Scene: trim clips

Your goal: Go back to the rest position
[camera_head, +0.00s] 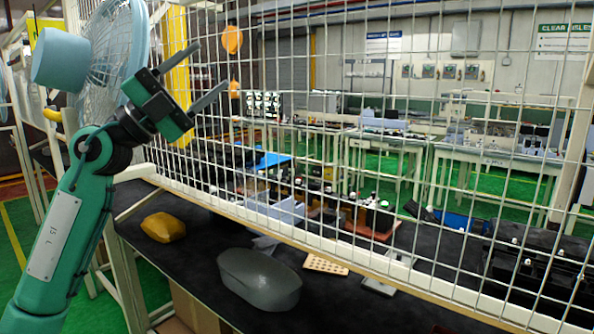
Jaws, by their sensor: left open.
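My left arm (62,235) comes up from the lower left in green and grey, bent at a dark joint. My left gripper (212,61) is raised at the upper left with its two dark fingers spread wide and nothing between them. It points up and to the right, in front of the wire mesh in the picture and well above the table. I cannot tell its exact distance from the mesh. My right gripper and arm are out of view.
A dark table (205,265) holds a yellow-orange block (163,227), a grey rounded lump (259,279) and a perforated tan plate (325,264). A wire mesh panel (330,150) stands along it. A fan (108,55) is behind my left arm. Green floor shows at lower left.

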